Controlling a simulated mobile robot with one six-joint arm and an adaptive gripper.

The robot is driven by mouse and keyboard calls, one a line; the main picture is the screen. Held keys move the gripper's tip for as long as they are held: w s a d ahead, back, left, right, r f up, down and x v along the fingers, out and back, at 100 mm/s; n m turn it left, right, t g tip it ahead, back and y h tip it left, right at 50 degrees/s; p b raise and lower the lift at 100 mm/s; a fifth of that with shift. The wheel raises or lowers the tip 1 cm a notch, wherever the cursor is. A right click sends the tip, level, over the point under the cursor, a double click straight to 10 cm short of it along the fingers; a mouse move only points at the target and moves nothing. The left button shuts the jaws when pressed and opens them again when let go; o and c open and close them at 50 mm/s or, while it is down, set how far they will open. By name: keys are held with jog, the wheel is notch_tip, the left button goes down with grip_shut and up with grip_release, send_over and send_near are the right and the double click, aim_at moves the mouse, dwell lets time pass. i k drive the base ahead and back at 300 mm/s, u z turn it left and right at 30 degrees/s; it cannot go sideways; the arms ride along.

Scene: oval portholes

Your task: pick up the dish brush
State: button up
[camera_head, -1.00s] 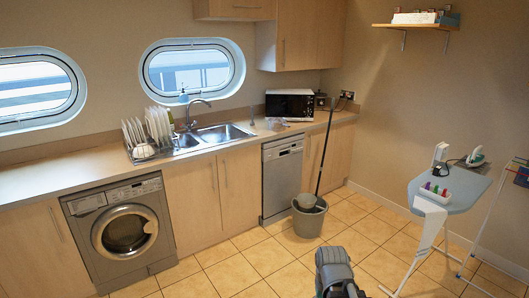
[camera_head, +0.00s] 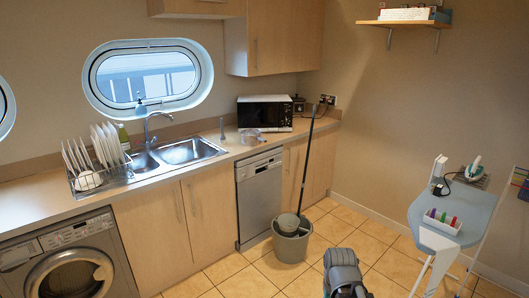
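I cannot make out the dish brush for certain. A slim grey upright thing (camera_head: 222,129) stands on the counter just right of the sink (camera_head: 188,151); it is too small to tell whether it is the brush. A grey part of my own arm shows at the bottom middle of the head view, well in front of the counter. My gripper's fingers are not in view.
A dish rack (camera_head: 104,177) with plates stands left of the sink. A clear bowl (camera_head: 249,134) and a microwave (camera_head: 265,112) are to its right. A bucket (camera_head: 291,243) with a mop stands on the floor; an ironing board (camera_head: 436,238) is at right.

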aim_at(223, 138)
jog(key=u, duration=0.05)
jog(key=i, duration=2.05)
jog(key=u, duration=0.5)
jog(key=i, duration=1.35)
jog(key=u, duration=0.35)
